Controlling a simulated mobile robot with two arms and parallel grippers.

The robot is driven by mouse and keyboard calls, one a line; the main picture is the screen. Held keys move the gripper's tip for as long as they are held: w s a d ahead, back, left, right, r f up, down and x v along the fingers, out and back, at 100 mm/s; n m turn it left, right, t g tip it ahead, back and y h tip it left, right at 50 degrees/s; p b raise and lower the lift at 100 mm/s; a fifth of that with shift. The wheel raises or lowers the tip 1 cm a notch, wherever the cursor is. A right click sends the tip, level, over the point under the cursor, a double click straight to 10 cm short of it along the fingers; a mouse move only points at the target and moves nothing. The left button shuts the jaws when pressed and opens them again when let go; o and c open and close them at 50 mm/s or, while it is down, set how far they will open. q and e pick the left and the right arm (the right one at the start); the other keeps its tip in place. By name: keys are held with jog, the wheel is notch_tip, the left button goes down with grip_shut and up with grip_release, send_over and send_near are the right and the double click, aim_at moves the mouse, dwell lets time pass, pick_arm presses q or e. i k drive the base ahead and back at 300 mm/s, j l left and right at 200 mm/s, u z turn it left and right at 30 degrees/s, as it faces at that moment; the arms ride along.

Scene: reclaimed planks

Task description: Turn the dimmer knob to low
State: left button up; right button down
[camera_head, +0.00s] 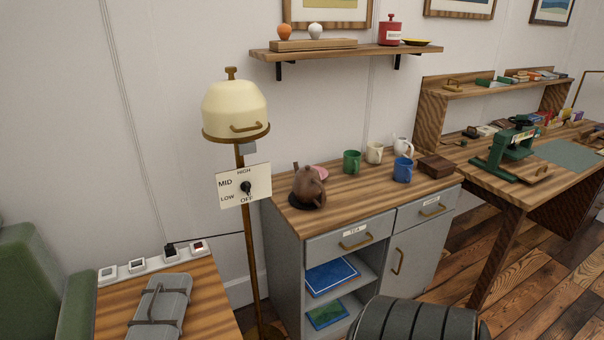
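The dimmer knob (246,188) is small and black, on a cream dial plate (231,193) fixed to the brass pole of a floor lamp. The plate reads HIGH at the top, MID at upper left, LOW at lower left and OFF at the bottom. The knob's pointer is too small to read surely. The lamp's cream dome shade (235,107) with a brass rim and handle is above the plate. Neither of my grippers is in view, and nothing touches the knob.
A grey cabinet (288,262) with a teapot (309,187) and several mugs stands right of the lamp. A wooden side table (206,297) with a grey strapped bundle (160,306) is at lower left, beside a green chair (35,290). A dark ribbed rounded object (415,322) is at the bottom.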

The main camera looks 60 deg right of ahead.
aim_at(245, 186)
jog(key=z, duration=1.55)
